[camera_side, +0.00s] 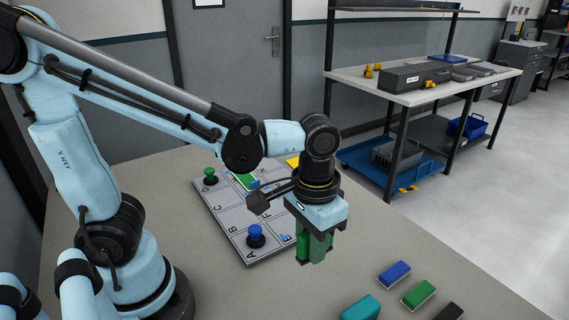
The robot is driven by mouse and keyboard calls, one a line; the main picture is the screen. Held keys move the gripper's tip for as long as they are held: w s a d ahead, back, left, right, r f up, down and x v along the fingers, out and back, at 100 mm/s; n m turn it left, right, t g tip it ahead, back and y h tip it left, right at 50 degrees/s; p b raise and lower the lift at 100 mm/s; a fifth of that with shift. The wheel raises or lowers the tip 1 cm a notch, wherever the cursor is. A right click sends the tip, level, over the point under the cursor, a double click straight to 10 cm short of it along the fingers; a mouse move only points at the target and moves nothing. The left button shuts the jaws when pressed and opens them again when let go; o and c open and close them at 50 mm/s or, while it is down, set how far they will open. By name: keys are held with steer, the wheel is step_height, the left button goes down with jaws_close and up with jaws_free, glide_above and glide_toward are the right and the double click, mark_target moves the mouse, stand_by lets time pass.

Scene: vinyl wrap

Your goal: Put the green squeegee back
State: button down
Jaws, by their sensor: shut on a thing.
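My gripper (316,240) points down in front of the right edge of the lettered board (226,217). It is shut on a green piece, which I take to be the green squeegee (315,250). The squeegee is upright between the fingers, above the table, and the fingers hide part of it. My wrist hides the right part of the board.
A blue knob (256,234) stands at A and a green knob (210,175) at the board's far left. Blue (394,273), green (419,293), teal (361,308) and black (450,312) blocks lie at the front right. The table (215,291) is clear front left of the board.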

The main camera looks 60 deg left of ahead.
steer(key=w+a+f, duration=0.1)
steer(key=a, duration=0.1)
steer(key=w+a+f, duration=0.4)
steer(key=shift+w+a+f, duration=0.1)
steer(key=shift+w+a, duration=0.05)
steer(key=shift+a, duration=0.2)
steer(key=shift+f, duration=2)
steer(key=shift+f, duration=0.1)
steer(key=c, duration=0.9)
jaws_free()
step_height(320, 180, up, 12)
steer(key=shift+s+a+r+t, duration=0.25)
steer(key=shift+s+a+t, duration=0.35)
steer(key=shift+t, duration=0.6)
steer(key=shift+s+a+r+t, duration=0.2)
steer(key=shift+s+a+t, duration=0.4)
steer(key=shift+t, duration=0.6)
steer(key=shift+s+a+r+t, duration=0.35)
steer(key=shift+a+t, duration=0.4)
steer(key=shift+t, duration=0.45)
